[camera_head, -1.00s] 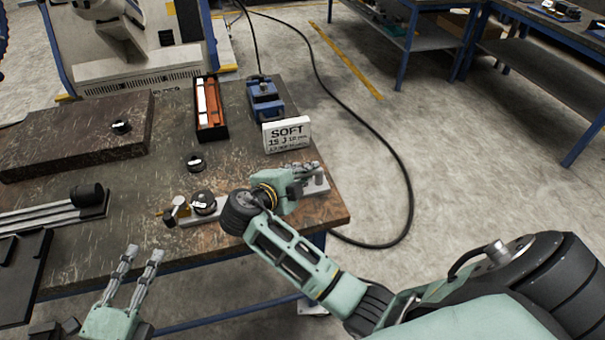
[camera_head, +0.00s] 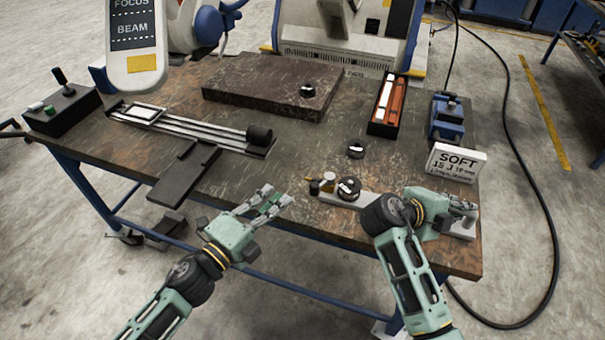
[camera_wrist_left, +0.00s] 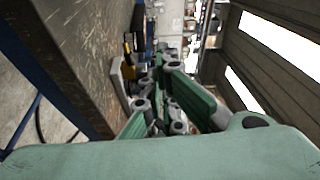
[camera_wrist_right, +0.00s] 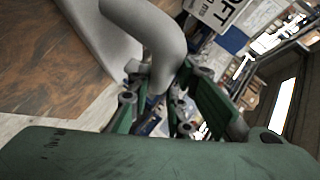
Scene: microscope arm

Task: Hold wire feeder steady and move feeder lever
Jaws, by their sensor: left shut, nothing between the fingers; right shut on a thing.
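The wire feeder is a long grey bar (camera_head: 377,203) along the table's front edge, with a dark round spool (camera_head: 348,188) on it. A small lever-like part with a brass tip (camera_head: 316,186) is at its left end. My right gripper (camera_head: 464,208) is shut on the feeder's right end; in the right wrist view a grey curved part (camera_wrist_right: 158,45) rises between its fingers. My left gripper (camera_head: 274,199) is shut and empty, left of the lever end and apart from it. In the left wrist view the feeder's brass and black end (camera_wrist_left: 128,62) is beyond the fingers.
A white "SOFT" card (camera_head: 456,162) and blue device (camera_head: 447,117) stand behind my right gripper. A black tray (camera_head: 184,172) lies left.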

